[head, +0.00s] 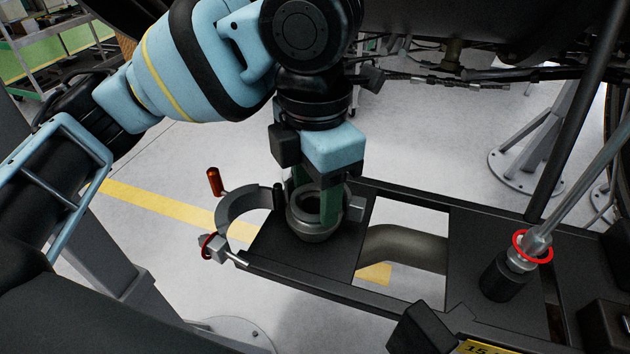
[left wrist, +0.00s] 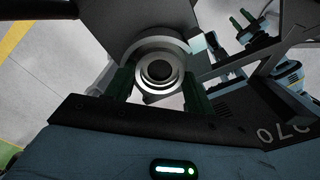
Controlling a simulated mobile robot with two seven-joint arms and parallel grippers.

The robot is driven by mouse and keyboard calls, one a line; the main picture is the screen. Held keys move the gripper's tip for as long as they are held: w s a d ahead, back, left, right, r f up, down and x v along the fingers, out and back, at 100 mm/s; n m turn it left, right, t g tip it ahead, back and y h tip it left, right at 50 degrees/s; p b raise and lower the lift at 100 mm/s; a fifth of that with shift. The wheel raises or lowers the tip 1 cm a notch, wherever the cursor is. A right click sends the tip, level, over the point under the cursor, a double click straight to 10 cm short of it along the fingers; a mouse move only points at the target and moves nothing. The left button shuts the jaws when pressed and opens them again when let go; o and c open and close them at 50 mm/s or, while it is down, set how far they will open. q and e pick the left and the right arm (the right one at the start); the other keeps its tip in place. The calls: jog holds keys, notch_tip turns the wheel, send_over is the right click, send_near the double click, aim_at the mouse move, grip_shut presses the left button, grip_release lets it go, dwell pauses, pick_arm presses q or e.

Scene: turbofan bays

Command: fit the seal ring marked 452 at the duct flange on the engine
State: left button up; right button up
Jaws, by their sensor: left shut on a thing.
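My left gripper (head: 313,207) points down over the black bracket plate, its green fingers on either side of a grey ring-shaped part (head: 317,226). It is shut on this part. The left wrist view shows the left gripper (left wrist: 159,80) fingers beside concentric grey rings (left wrist: 160,70); I cannot tell where one ring ends and the other begins. No mark 452 is readable. The duct (head: 405,248) shows as a bent grey-brown pipe below the plate's opening. An open grey clamp band (head: 230,212) with a red-tipped handle stands left of the ring. My right gripper is not in view.
The black plate (head: 405,297) has a rectangular opening. On its right a metal rod carries a red ring (head: 532,246) above a black cylinder (head: 505,277). Dark engine pipework (head: 455,75) hangs above. A grey stand (head: 540,150) is behind.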

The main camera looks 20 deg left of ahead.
pick_arm(q)
jog(key=shift+f, duration=0.45)
jog(key=o, duration=1.1)
jog(key=shift+s+d, duration=0.1)
jog(key=shift+o, duration=0.2)
jog(key=shift+r, duration=0.1)
notch_tip(320, 180, up, 7)
jog(key=shift+f+p, duration=0.1)
jog(key=shift+p, duration=0.2)
jog(key=shift+d+r, duration=0.1)
jog(key=shift+r, duration=0.4)
